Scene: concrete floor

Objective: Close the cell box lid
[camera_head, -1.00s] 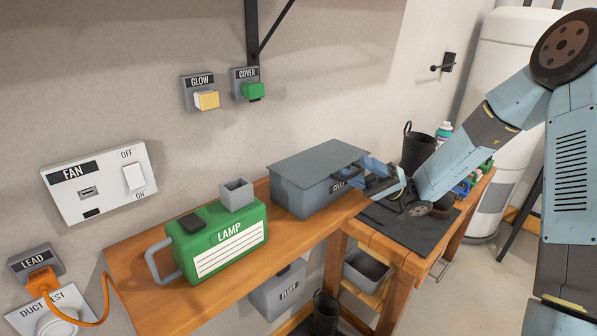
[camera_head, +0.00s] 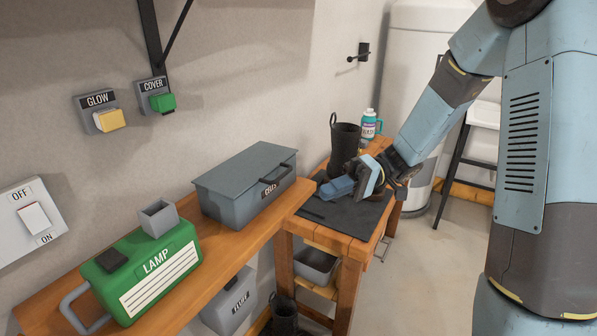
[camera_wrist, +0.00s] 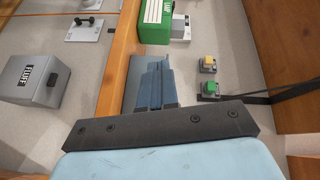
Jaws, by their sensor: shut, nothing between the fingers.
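The grey cell box (camera_head: 245,203) stands on the wooden shelf, its label partly hidden by a dark handle at the front. Its flat grey lid (camera_head: 243,170) lies down over the box, with no clear gap visible along the rim. My gripper (camera_head: 338,188) is shut and empty, to the right of the box and apart from it, over the dark mat of the workbench. In the wrist view my shut fingers (camera_wrist: 158,72) point toward the shelf and cover part of a grey surface, likely the cell box (camera_wrist: 136,78).
A green lamp unit (camera_head: 145,265) stands left of the box. A black boot (camera_head: 343,143) and a teal-white bottle (camera_head: 369,127) stand at the back of the workbench (camera_head: 345,246). The GLOW (camera_head: 101,112) and COVER (camera_head: 156,95) switches are on the wall. A grey fluff box (camera_head: 230,300) hangs below the shelf.

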